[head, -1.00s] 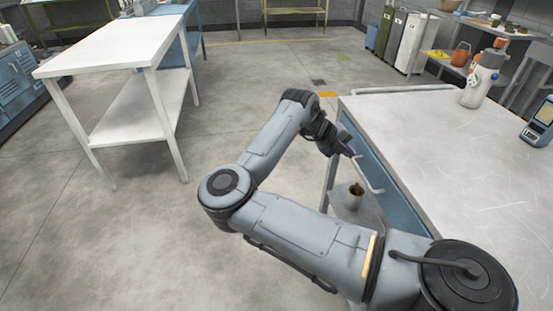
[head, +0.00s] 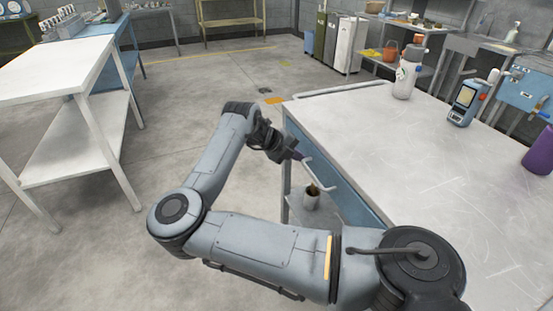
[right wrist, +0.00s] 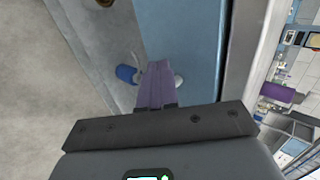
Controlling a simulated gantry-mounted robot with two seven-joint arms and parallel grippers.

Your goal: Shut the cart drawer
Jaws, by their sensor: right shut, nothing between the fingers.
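The cart (head: 420,140) has a pale, scratched top and a blue drawer front (head: 358,197) along its left side, just below the top. A pale bar handle (head: 326,173) stands out from this front. Any gap at the drawer is too small to make out. My right gripper (head: 299,156) is at the handle's far end, by the blue front; I cannot tell if they touch. In the right wrist view its purple fingers (right wrist: 155,86) are together and empty, against the blue front (right wrist: 185,45). My left gripper is out of view.
A grey bottle (head: 405,75), a handheld device (head: 467,103) and a purple object (head: 540,152) stand on the cart. A cup (head: 311,198) stands on its lower shelf. A white table (head: 60,70) is at the left; clear floor lies between.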

